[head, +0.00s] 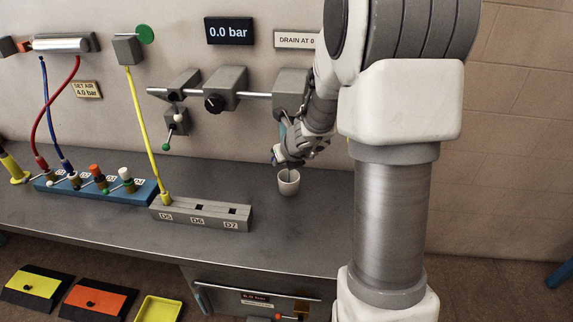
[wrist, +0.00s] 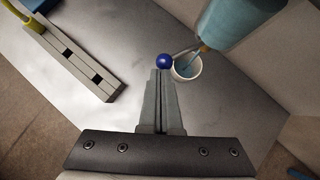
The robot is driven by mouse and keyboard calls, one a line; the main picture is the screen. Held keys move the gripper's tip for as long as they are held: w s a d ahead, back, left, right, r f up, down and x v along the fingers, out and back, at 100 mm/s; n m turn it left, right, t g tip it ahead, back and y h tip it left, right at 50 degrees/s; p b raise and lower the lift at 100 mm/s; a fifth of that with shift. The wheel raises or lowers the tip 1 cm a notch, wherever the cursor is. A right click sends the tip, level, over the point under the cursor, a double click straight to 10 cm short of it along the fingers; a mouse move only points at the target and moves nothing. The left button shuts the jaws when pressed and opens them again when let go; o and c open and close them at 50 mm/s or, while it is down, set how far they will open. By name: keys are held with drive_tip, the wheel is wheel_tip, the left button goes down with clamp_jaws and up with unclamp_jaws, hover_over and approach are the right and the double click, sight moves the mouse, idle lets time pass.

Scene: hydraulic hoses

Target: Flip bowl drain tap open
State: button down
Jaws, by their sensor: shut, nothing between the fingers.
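The translucent blue bowl (wrist: 232,22) hangs at the upper right of the wrist view, with a small brass-coloured drain fitting (wrist: 203,48) at its lower end. A thin lever runs from there to a round blue knob (wrist: 164,61). My gripper (wrist: 162,74) is shut and empty, its fingertips right at the knob; whether they touch it I cannot tell. A white cup (wrist: 187,68) is below the drain, with a thin blue streak over its mouth. In the head view my gripper (head: 284,157) is just above the cup (head: 288,182), and my arm hides most of the bowl.
A grey block labelled D5 to D7 (head: 203,214) stands left of the cup, with a yellow hose (head: 141,130) plugged in. A wall-mounted regulator row (head: 225,90) is above; the display (head: 229,31) reads 0.0 bar. The bench around the cup is clear.

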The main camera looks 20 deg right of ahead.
drive_tip(key=shift+d, duration=0.1)
drive_tip(key=shift+w+d, duration=0.15)
drive_tip(key=shift+d, duration=0.6)
